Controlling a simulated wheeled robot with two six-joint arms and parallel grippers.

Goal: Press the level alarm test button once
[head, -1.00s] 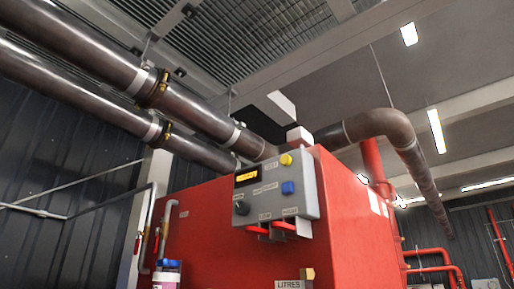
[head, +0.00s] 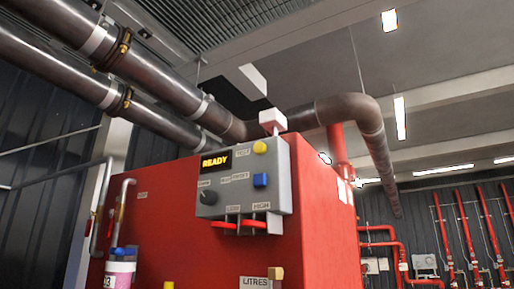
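The grey control panel (head: 240,190) is mounted at the top of the red tank (head: 220,265) in the head view. Its display (head: 215,162) reads READY in yellow. A round yellow button (head: 260,147) sits at the upper right of the panel, beside a label that seems to read TEST. A dark knob (head: 208,197) is at the lower left. Two red levers (head: 238,226) hang under the panel, near LOW and HIGH labels. Neither gripper is in view.
Large dark pipes (head: 150,75) run overhead from the upper left. A bent pipe (head: 372,130) comes down at the right of the tank. A white and pink container (head: 119,270) is at the lower left. A LITRES label (head: 255,282) is on the tank. Space before the panel looks clear.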

